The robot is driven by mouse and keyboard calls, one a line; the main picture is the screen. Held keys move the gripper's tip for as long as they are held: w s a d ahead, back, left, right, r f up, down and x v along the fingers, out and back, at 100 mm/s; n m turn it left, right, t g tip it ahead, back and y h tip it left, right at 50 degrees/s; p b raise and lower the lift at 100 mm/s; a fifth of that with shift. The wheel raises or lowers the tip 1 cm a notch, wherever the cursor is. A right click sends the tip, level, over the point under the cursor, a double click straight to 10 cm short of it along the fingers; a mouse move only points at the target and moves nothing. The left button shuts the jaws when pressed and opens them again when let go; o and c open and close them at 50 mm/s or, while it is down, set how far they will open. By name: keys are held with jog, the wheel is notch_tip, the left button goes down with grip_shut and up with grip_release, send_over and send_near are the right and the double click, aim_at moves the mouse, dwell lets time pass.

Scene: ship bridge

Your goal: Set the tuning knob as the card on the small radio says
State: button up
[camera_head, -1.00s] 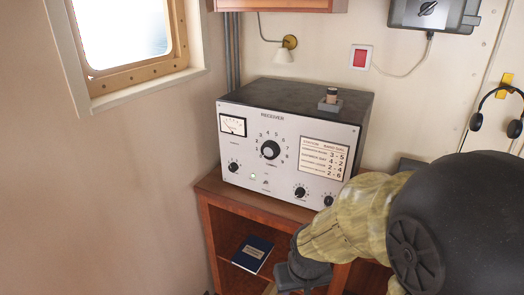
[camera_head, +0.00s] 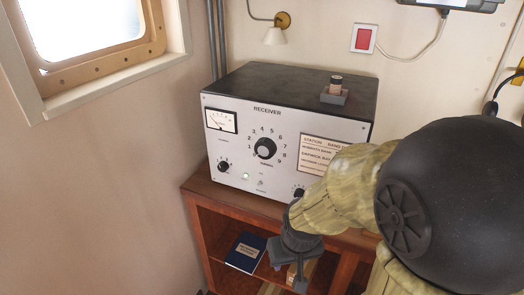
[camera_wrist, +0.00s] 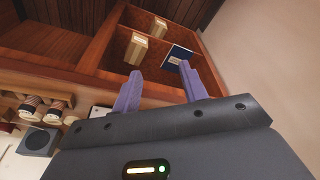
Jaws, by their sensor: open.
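The receiver (camera_head: 300,115) is a grey-fronted, black-topped radio on a wooden cabinet. Its large black knob (camera_head: 265,148) sits in a ring of numbers; its exact pointing is too small to read. A printed station card (camera_head: 322,150) is on the front at right; my arm covers its right part, where the numbers stand. I see no separate small radio. My gripper (camera_head: 288,274) is below the receiver, in front of the cabinet, apart from the knob. In the wrist view, my gripper (camera_wrist: 160,72) is open and empty, its fingers pointing towards the cabinet shelves.
A grey holder (camera_head: 334,96) is on top. A blue book (camera_head: 246,252) is in the cabinet (camera_head: 195,190). A wall lamp (camera_head: 274,36) hangs behind.

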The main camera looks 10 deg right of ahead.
jog(key=o, duration=0.3)
jog(key=shift+w+a+r, duration=0.1)
jog(key=shift+a, duration=0.1)
jog(key=o, duration=0.4)
jog(key=w+a+t+p, duration=0.1)
jog(key=w, duration=0.1)
jog(key=w+a+r+m+t+p, duration=0.1)
jog(key=w+a, duration=0.1)
jog(key=w, duration=0.1)
jog(key=w+a+t+p, duration=0.1)
jog(key=w+a, duration=0.1)
jog(key=w, duration=0.1)
jog(key=shift+w+a+r+y, duration=0.2)
jog(key=shift+w+r+y, duration=0.05)
jog(key=shift+r+y, duration=0.15)
jog(key=w+a+r+m+t+h+p, duration=0.3)
jog(key=w+a+t+p, duration=0.15)
jog(key=w, duration=0.35)
jog(key=r+m+t+h+p, duration=0.1)
jog(key=r+h, duration=0.1)
jog(key=s+r+m+t+h+p, duration=0.1)
jog(key=r+t+h+p, duration=0.1)
jog(key=h, duration=0.1)
jog(key=r+m+t+h+p, duration=0.1)
jog(key=r+h, duration=0.1)
jog(key=h, duration=0.1)
jog(key=shift+s+a+r+t+p, duration=0.1)
jog(key=shift+s+a+t+p, duration=0.15)
jog(key=shift+s+a+p, duration=0.1)
jog(key=shift+d, duration=0.15)
